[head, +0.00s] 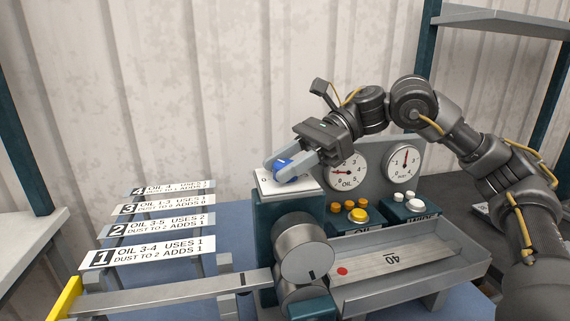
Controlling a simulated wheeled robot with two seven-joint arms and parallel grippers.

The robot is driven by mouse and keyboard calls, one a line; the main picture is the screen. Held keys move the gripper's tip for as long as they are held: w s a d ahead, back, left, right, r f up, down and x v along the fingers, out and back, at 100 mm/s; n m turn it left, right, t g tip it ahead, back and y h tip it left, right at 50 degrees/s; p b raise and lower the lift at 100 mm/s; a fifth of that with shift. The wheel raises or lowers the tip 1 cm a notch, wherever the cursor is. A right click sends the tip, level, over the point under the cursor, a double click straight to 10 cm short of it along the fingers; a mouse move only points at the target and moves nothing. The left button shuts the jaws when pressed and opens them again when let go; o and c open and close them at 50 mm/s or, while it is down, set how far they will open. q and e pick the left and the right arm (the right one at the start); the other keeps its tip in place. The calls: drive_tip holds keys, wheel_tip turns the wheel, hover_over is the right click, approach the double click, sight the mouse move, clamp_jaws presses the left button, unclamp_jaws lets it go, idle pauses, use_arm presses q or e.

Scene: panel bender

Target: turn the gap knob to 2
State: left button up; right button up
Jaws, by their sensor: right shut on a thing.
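The blue gap knob (291,170) sits on a white scale plate (268,186) on top of the teal post of the bender. My right gripper (286,164) reaches in from the right and is shut on the knob. Its fingers cover much of the knob, so the pointer's setting cannot be read. A "0" shows at the plate's left edge; the other marks are hidden or too small to read. My left gripper is not in view.
Two round gauges, the oil gauge (345,171) and another (403,163), stand behind a yellow button (360,215) and a white button (415,205). A tray (440,258) marked 40 lies in front. Numbered cards (150,251) stand at left.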

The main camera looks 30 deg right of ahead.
drive_tip(key=m+t+b, duration=0.2)
drive_tip(key=shift+f+t, duration=0.2)
drive_tip(key=shift+t, duration=0.1)
drive_tip(key=m+t+h+b, duration=0.1)
drive_tip(key=m+t, duration=0.1)
drive_tip(key=t, duration=0.1)
drive_tip(key=shift+r+m+b, duration=0.1)
drive_tip(key=shift+m+b, duration=0.2)
drive_tip(key=shift+m, duration=0.1)
drive_tip(key=shift+m+t, duration=0.4)
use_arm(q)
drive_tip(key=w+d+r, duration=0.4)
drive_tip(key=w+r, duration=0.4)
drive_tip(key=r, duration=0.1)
use_arm(e)
drive_tip(key=shift+r+m+t+h, duration=0.15)
drive_tip(key=shift+m+t+h, duration=0.35)
drive_tip(key=shift+r+m+t+h, duration=0.1)
drive_tip(key=shift+m+t+h, duration=0.5)
drive_tip(key=shift+m+t, duration=0.2)
drive_tip(key=m+t+h+p, duration=0.2)
drive_tip(key=m, duration=0.1)
drive_tip(key=shift+h, duration=0.3)
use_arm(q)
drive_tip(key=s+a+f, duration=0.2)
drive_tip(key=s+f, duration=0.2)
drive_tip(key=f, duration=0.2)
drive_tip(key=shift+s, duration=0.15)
use_arm(e)
drive_tip(key=shift+m+t+h, duration=0.4)
